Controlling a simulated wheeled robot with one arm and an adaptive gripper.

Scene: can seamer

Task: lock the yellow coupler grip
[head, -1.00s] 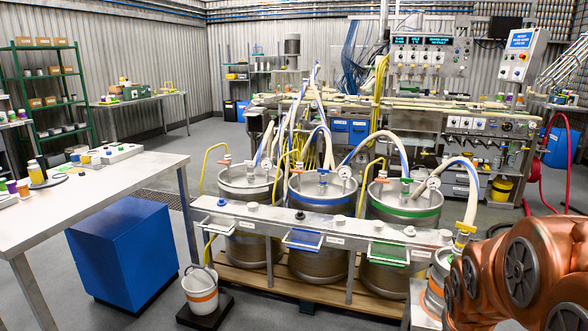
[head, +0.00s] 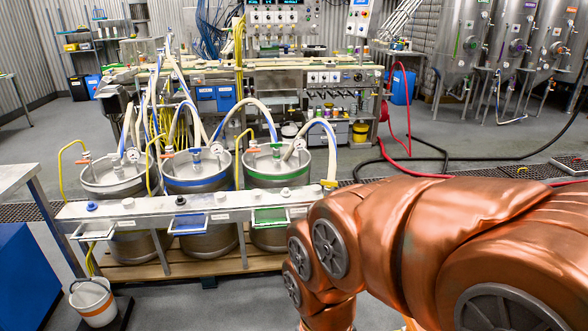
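A yellow coupler grip (head: 329,184) shows at the lower end of a white hose with a blue stripe (head: 328,150), at the right end of the keg row. It is small here, and my arm hides what lies below it, so its lock state cannot be told. My copper arm fills the lower right. My gripper is out of view.
Three steel kegs stand on a wooden pallet (head: 190,266); the nearest to my arm has a green band (head: 262,177). A steel rail (head: 150,206) with blue and green trays runs before them. A white bucket (head: 93,302) stands front left. Red hose (head: 400,165) crosses the floor behind.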

